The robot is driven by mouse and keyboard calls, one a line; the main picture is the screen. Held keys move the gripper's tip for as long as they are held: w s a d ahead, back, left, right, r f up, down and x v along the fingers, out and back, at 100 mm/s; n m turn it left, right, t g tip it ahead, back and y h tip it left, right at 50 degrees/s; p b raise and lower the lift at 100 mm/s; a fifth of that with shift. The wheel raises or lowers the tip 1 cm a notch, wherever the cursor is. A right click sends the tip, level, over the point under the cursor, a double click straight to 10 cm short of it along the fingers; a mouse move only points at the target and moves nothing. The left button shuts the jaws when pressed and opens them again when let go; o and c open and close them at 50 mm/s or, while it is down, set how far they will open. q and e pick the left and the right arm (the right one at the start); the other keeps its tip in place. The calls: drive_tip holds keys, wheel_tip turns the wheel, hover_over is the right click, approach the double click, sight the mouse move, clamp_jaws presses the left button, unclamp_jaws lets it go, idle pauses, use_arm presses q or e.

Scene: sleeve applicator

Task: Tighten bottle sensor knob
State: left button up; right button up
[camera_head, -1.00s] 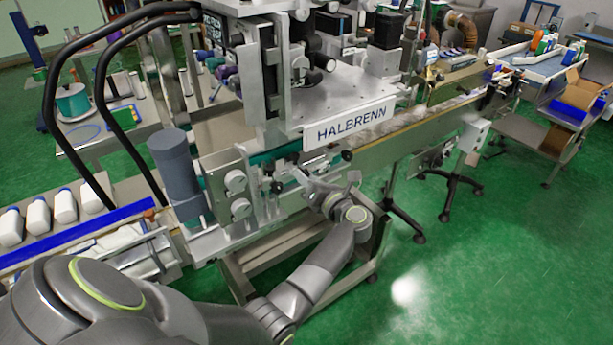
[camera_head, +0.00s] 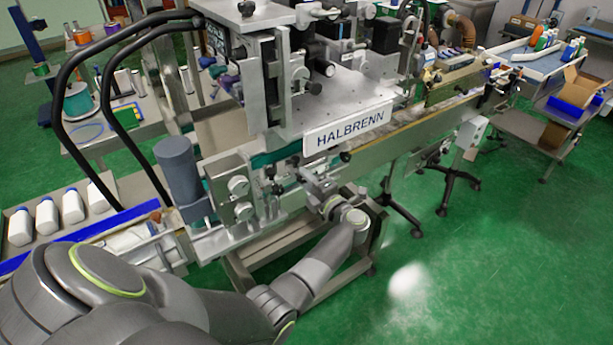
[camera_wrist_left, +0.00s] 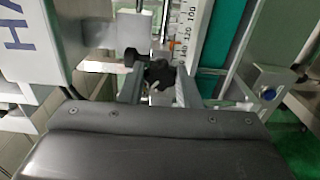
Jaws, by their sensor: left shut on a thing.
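The bottle sensor knob (camera_wrist_left: 159,75) is a small black lobed knob in the left wrist view, just beyond the dark body of my gripper. My left gripper (camera_wrist_left: 160,88) has its two grey fingers on either side of the knob and is shut on it. In the head view my left gripper (camera_head: 318,188) is at the front of the machine, below the HALBRENN sign (camera_head: 347,126); the knob is too small to make out there. My right gripper is in neither view.
A printed scale (camera_wrist_left: 188,30) stands behind the knob in the wrist view. A grey cylinder (camera_head: 178,170) rises from the machine's front. Green floor (camera_head: 480,270) is clear at the right.

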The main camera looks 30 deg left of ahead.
use_arm(q)
drive_tip(key=shift+m+p, duration=2.55)
drive_tip(key=shift+m, duration=2.55)
drive_tip(key=shift+f, duration=0.1)
drive_tip(key=o, duration=1)
drive_tip(key=shift+c, duration=0.2)
